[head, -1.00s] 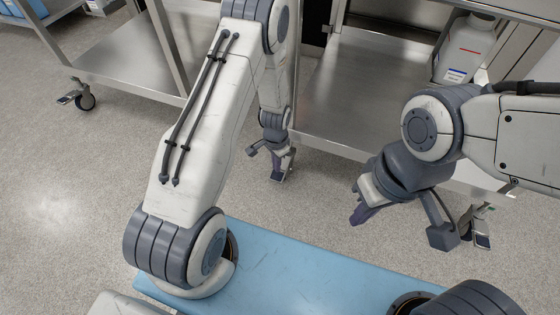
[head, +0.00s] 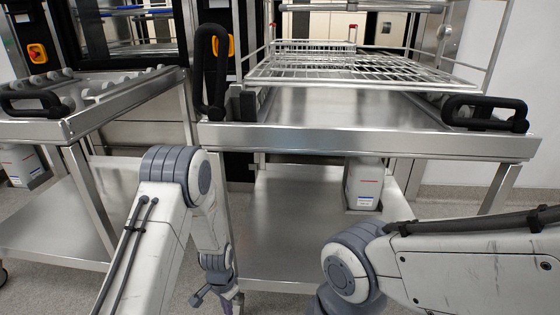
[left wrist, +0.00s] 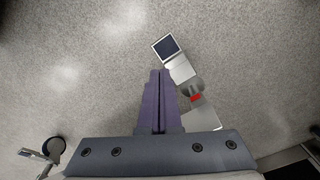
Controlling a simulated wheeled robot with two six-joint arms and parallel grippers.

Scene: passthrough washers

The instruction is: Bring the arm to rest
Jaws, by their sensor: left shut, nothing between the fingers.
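My left arm hangs down in front of the middle trolley in the head view. Its gripper (head: 236,301) is low, near the bottom edge, and small there. In the left wrist view, the two purple fingers of the left gripper (left wrist: 161,74) lie together, with nothing between them. My right arm comes in from the right in the head view. Its gripper is below the picture's edge and out of sight.
A steel trolley (head: 370,139) with black handles stands ahead, carrying a wire rack (head: 360,70). A white container (head: 364,184) stands on its lower shelf. Another trolley (head: 90,118) is at the left. Dark machine fronts stand behind them.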

